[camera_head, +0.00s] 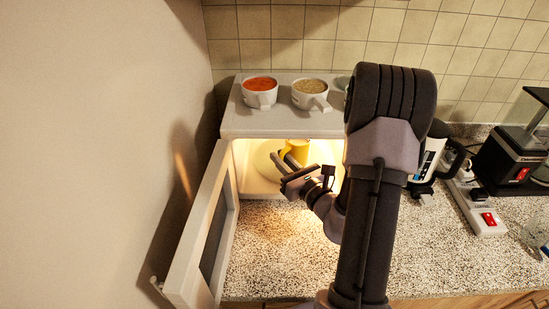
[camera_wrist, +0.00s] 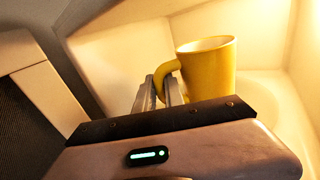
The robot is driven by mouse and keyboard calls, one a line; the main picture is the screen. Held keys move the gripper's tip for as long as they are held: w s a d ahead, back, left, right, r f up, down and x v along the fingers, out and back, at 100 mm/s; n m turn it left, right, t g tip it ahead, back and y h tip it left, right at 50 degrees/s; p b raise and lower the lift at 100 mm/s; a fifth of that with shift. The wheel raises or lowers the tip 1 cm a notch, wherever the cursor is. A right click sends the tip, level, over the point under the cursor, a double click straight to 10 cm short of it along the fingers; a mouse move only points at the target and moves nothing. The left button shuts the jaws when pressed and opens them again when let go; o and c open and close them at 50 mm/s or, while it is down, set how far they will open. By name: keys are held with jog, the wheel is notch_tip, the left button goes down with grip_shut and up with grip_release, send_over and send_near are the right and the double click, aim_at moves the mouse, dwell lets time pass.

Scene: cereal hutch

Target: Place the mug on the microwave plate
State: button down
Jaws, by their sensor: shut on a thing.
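A yellow mug (camera_head: 296,151) is inside the lit, open microwave (camera_head: 262,120), over the round plate (camera_head: 264,161). In the wrist view the mug (camera_wrist: 208,66) looks upright, with its handle toward my gripper. My gripper (camera_head: 284,160) reaches in through the open front. Its fingers (camera_wrist: 166,92) are shut on the mug's handle. The wrist view shows part of the pale plate (camera_wrist: 257,84) behind the mug. The mug's base is hidden by my gripper, so I cannot tell whether it touches the plate.
The microwave door (camera_head: 204,232) stands open at the left. Two white cups, one with red contents (camera_head: 260,92) and one with tan contents (camera_head: 310,95), stand on top. A kettle (camera_head: 432,158) and a power strip (camera_head: 478,207) are at the right. The front counter (camera_head: 275,250) is clear.

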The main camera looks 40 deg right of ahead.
jog(key=w, duration=0.2)
jog(key=w+d, duration=0.1)
jog(key=w, duration=0.1)
jog(key=w+d, duration=0.1)
jog(key=shift+w+d+f, duration=0.1)
jog(key=shift+w+f, duration=0.15)
jog(key=shift+w, duration=0.15)
jog(key=shift+w+f, duration=0.15)
notch_tip(320, 180, down, 4)
jog(key=shift+r+b, duration=0.2)
jog(key=shift+b, duration=1.05)
jog(key=shift+r, duration=0.2)
jog(key=c, duration=1.8)
grip_release()
jog(key=shift+f, duration=0.2)
jog(key=o, duration=0.3)
jog(key=shift+o, duration=0.3)
